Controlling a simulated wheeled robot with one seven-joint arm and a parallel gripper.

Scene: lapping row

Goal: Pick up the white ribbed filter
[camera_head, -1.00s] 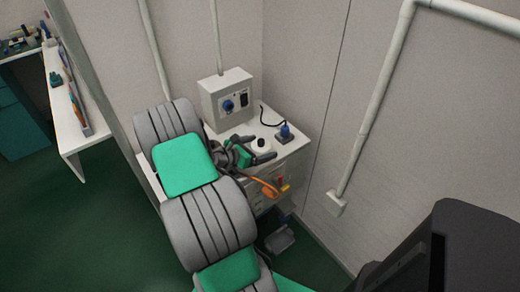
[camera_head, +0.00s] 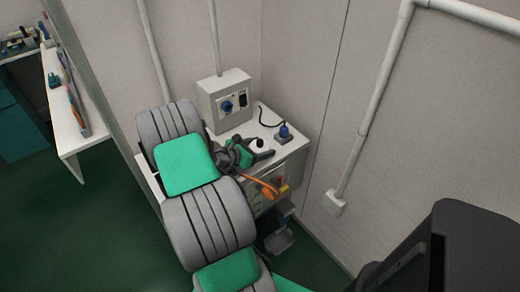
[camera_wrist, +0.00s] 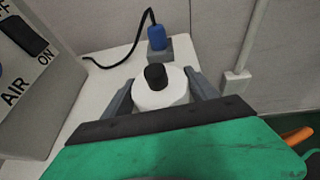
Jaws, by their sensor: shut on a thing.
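A round white thing with a black top (camera_wrist: 162,92), which I take to be the filter, stands between my two grey fingers in the wrist view. Ribs on its side cannot be made out. In the head view it is mostly hidden, with its black top (camera_head: 260,142) showing beside my gripper (camera_head: 257,151). My gripper (camera_wrist: 164,100) is shut on it, one finger on each side. Whether its base still touches the white cabinet top (camera_head: 268,118) cannot be told.
A blue plug on a grey block (camera_wrist: 158,40) with a black cable is behind the filter. A grey switch box (camera_head: 226,98) marked AIR and ON stands to the left. Walls close in behind and right. An orange-handled thing (camera_head: 269,190) is at the cabinet's front.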

